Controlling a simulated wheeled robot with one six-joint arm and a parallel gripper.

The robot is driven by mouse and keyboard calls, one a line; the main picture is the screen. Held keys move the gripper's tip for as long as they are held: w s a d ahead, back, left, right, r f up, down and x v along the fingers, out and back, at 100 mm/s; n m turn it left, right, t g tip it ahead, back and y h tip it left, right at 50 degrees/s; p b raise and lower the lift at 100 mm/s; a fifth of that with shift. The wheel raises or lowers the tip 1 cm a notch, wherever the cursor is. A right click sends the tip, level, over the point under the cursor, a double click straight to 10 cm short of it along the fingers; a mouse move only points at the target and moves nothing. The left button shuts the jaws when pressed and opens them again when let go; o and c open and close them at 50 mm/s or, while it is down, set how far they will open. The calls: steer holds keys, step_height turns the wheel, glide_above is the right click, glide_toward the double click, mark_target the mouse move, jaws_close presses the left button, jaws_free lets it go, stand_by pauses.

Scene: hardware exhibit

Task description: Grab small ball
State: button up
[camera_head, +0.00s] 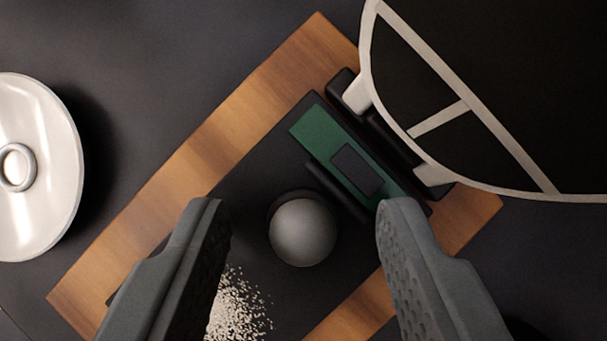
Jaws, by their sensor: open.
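A small grey ball (303,232) sits on a dark panel set in a wooden frame, near the lower middle of the view. My gripper (303,207) is open, with one grey finger to the left of the ball and the other to its right. Clear gaps show between the ball and both fingers. I cannot tell the height of the fingertips above the ball.
The wooden frame (255,95) lies tilted on a dark surface. A green board (315,140) with a dark chip is just above right of the ball. Pale granules (240,308) lie below left. A white round lid-like object (50,215) is at left; a dark pale-rimmed object (430,60) overhangs upper right.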

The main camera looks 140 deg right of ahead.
steer(key=shift+c, duration=0.4)
jaws_close()
steer(key=shift+r, duration=0.15)
